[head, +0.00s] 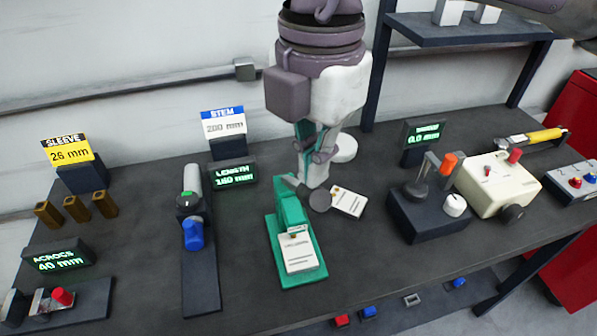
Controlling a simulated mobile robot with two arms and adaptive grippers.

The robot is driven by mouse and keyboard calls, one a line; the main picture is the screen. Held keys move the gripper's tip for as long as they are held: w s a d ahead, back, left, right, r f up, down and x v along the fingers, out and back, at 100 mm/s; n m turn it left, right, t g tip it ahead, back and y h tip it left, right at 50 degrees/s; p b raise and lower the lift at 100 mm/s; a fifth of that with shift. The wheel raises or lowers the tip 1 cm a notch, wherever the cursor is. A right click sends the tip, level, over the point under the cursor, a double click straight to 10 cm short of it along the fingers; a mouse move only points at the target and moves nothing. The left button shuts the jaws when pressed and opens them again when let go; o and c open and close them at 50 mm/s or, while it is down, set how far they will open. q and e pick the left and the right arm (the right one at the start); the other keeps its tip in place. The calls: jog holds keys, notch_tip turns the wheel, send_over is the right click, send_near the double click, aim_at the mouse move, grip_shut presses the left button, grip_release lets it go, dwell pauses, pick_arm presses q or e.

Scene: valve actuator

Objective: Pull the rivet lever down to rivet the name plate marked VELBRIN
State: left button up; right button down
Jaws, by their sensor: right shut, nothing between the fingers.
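The green rivet press (275,248) stands on the bench in the middle of the view. Its dark lever ends in a round black knob (320,201), raised at the press's back right. A white name plate (299,254) lies on the front of the press; its lettering is too small to read. A second white plate (347,202) lies on the bench to the right of the knob, also unreadable. My right gripper (309,184) points down just behind the knob, shut and empty. Whether it touches the lever cannot be told. My left gripper is out of view.
A length gauge (200,270) with a blue knob stands left of the press. A dark torque-like unit (428,215) and a cream box (497,184) stand to the right. A shelf post (377,75) rises behind.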

jog(key=shift+w+r, duration=0.15)
jog(key=shift+r, duration=0.4)
jog(key=shift+r+p, duration=1.6)
jog(key=shift+r, duration=0.95)
